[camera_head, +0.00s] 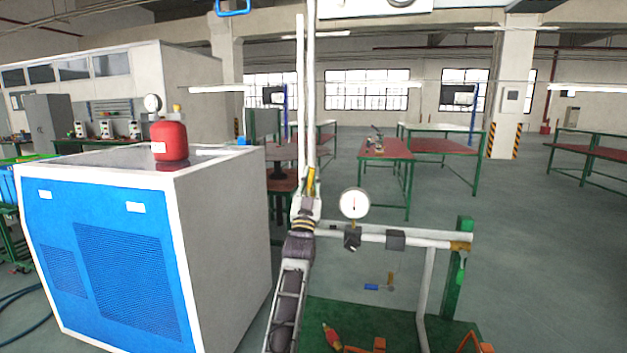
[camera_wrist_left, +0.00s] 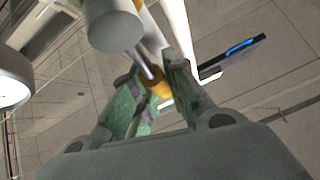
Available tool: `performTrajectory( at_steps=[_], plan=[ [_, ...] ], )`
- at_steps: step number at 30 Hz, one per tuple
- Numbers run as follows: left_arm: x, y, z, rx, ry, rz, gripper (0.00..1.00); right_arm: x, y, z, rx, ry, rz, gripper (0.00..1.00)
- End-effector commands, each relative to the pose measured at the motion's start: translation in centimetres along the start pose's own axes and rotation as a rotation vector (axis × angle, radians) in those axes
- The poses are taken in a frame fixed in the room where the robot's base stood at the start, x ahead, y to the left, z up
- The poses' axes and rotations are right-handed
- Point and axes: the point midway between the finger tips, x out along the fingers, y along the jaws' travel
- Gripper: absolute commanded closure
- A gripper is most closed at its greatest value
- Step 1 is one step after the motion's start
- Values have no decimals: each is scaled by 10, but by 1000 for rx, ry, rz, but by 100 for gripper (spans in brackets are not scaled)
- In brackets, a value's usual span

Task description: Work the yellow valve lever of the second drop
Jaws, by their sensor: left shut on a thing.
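The yellow valve lever (camera_head: 311,180) is by the vertical white pipes, left of the round gauge (camera_head: 354,204). My left gripper (camera_head: 307,205) reaches up to it from below, and its fingers partly hide it. In the left wrist view the yellow lever (camera_wrist_left: 160,88) lies between the two green-padded fingers of my left gripper (camera_wrist_left: 152,98). The gripper is shut on it. Which drop this lever belongs to cannot be told from these views. My right gripper is not in view.
A horizontal white pipe (camera_head: 420,238) runs right to a green post (camera_head: 462,262). A blue-and-white generator cabinet (camera_head: 225,225) stands on the left, with a red vessel (camera_head: 169,140) on top. A green base (camera_head: 390,325) lies below. Open floor is at right.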

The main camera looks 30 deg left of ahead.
Motion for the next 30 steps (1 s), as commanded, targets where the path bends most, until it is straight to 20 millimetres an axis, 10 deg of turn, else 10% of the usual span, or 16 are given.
performTrajectory(
  at_steps=[17, 18, 22, 30],
  plan=[
    [-1, -2, 2, -18, -7, -17, 100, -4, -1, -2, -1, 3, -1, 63],
    [-1, -2, 2, -18, -7, -17, 81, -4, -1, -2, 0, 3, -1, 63],
    [0, -2, 1, -17, -7, -17, 65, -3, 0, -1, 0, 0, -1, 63],
    [0, -2, 1, -17, -5, -17, 63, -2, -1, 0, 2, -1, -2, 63]
  ],
)
